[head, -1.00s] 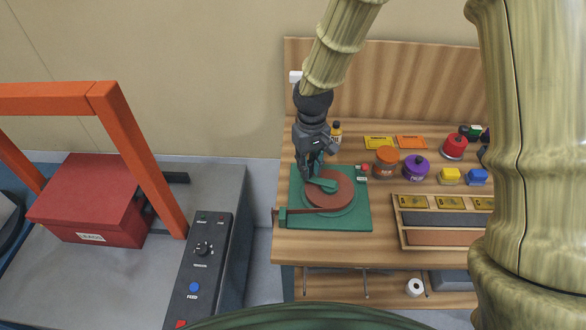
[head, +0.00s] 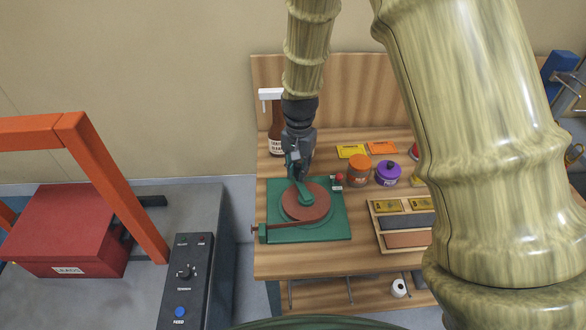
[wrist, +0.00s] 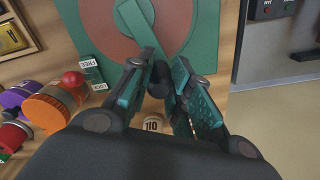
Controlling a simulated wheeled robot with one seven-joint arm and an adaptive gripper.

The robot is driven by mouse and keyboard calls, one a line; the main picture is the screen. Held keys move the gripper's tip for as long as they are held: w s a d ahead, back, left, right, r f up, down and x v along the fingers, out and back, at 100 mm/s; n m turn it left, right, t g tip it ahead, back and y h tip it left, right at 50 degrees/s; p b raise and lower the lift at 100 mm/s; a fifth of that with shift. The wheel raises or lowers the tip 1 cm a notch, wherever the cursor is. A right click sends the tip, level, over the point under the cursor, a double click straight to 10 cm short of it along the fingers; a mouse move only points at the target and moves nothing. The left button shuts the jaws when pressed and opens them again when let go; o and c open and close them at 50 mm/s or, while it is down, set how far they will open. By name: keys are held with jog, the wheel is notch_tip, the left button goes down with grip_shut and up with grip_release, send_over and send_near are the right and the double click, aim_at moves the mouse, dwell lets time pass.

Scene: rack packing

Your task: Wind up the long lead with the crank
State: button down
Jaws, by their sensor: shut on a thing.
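The winder is a green base plate (head: 338,228) on the wooden bench, with a round red-brown reel (head: 317,208) on it. A green crank arm (head: 304,192) lies across the reel; it also shows in the wrist view (wrist: 134,18). My gripper (head: 298,172) is shut on the crank's dark knob (wrist: 160,78), at the rear of the reel. A thin dark red-brown lead (head: 290,226) runs along the plate's front from the reel to a small green block (head: 263,233) at the left. The lead's far end is hard to make out.
A red-knobbed switch (head: 338,180), orange jar (head: 358,170) and purple pot (head: 388,173) stand right of the winder. A brown bottle (head: 276,138) stands behind. A divided tray (head: 378,226) is at the right. A grey machine with orange frame (head: 110,180) stands left.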

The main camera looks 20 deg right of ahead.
jog(key=shift+s+d+m+p, duration=0.1)
jog(key=shift+d+m+p, duration=0.1)
jog(key=shift+d+m, duration=0.55)
jog(key=shift+d+m+p, duration=0.15)
jog(key=shift+d+m, duration=0.15)
jog(key=shift+m, duration=0.75)
jog(key=c, duration=1.3)
grip_release()
jog(key=shift+d, duration=0.1)
jog(key=shift+r, duration=0.1)
notch_tip(320, 180, up, 12)
jog(key=shift+f, duration=0.1)
